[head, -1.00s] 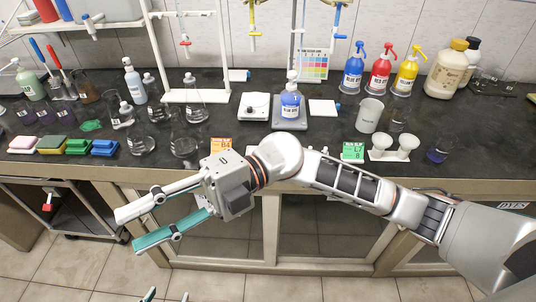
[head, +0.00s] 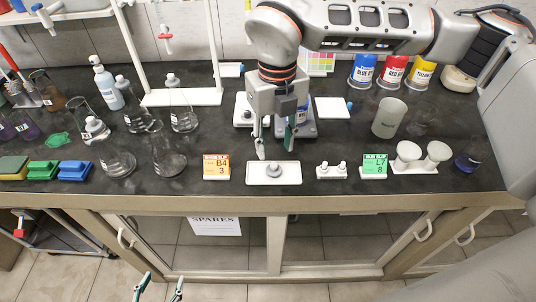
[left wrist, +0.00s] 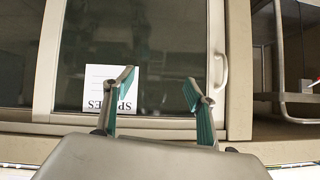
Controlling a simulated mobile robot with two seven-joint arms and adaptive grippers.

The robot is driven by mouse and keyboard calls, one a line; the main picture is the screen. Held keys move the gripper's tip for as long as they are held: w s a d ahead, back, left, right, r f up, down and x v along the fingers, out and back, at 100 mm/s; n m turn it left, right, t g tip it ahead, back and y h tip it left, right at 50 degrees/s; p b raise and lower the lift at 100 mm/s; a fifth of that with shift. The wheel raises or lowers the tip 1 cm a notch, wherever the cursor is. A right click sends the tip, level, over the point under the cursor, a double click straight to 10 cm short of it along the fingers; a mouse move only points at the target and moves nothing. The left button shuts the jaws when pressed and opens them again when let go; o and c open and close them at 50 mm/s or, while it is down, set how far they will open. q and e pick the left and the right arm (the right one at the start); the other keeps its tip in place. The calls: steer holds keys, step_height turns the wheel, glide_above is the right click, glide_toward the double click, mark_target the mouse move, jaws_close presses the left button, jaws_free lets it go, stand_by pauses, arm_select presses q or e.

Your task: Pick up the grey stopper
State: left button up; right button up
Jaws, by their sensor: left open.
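A grey stopper (head: 274,170) sits on a small white tray (head: 291,178) near the front edge of the bench. My right gripper (head: 275,151) points down just behind the stopper in the head view, one pale finger and one teal finger apart, with nothing seen between them. Whether its tips are level with the stopper I cannot tell. My left gripper (head: 158,287) shows only its tips at the bottom edge, in front of the cabinet. In the left wrist view my left gripper (left wrist: 160,80) is open and empty.
An orange B4 sign (head: 216,167) stands left of the tray. A holder with two small pale stoppers (head: 331,171) and a green L7 sign (head: 374,167) are to its right. Glass flasks (head: 168,158) stand at left.

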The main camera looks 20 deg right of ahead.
mark_target(274, 164)
steer(key=shift+s+f, duration=0.15)
steer(key=shift+f, duration=1.15)
steer(key=f, duration=0.5)
steer(key=shift+w, duration=0.25)
arm_select(q)
steer(key=shift+s+f+g, duration=0.3)
steer(key=shift+s+f, duration=0.35)
steer(key=shift+s, duration=0.35)
arm_select(e)
steer(key=c, duration=0.7)
